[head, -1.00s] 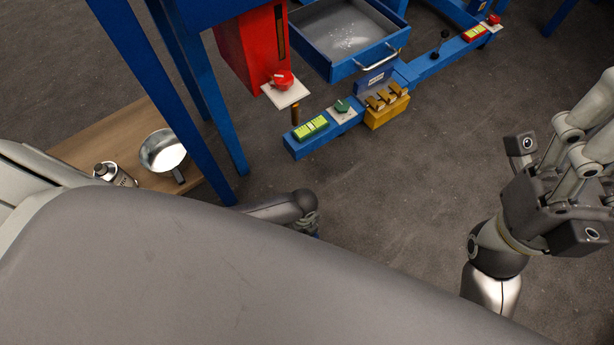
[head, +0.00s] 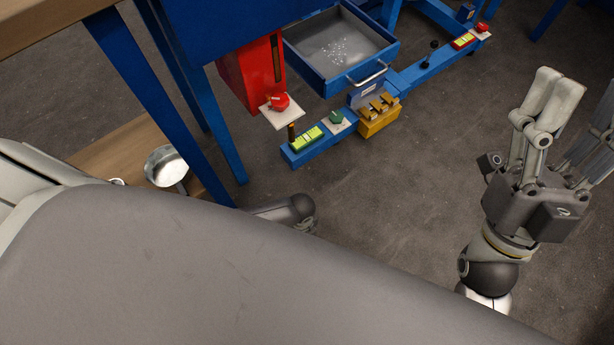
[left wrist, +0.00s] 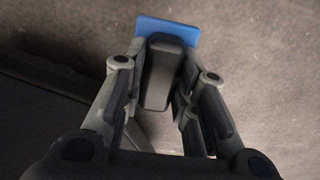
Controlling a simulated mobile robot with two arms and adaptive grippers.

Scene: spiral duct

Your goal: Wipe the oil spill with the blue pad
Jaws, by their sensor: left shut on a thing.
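In the left wrist view, my left gripper (left wrist: 162,72) is shut on the black handle of the blue pad (left wrist: 168,28). The pad's blue edge shows beyond the fingertips, with grey floor behind it. In the head view the left gripper and pad are hidden behind my own body. My right gripper (head: 584,110) is at the right edge of the head view, fingers up and apart, empty. No oil spill can be made out in either view.
A blue workbench frame has an open drawer (head: 342,50) and a red box (head: 250,75). A low blue beam (head: 312,148) with switches and a yellow block (head: 380,118) crosses the floor. A metal pan (head: 166,165) sits on a wooden board (head: 120,145). The grey floor right of the beam is clear.

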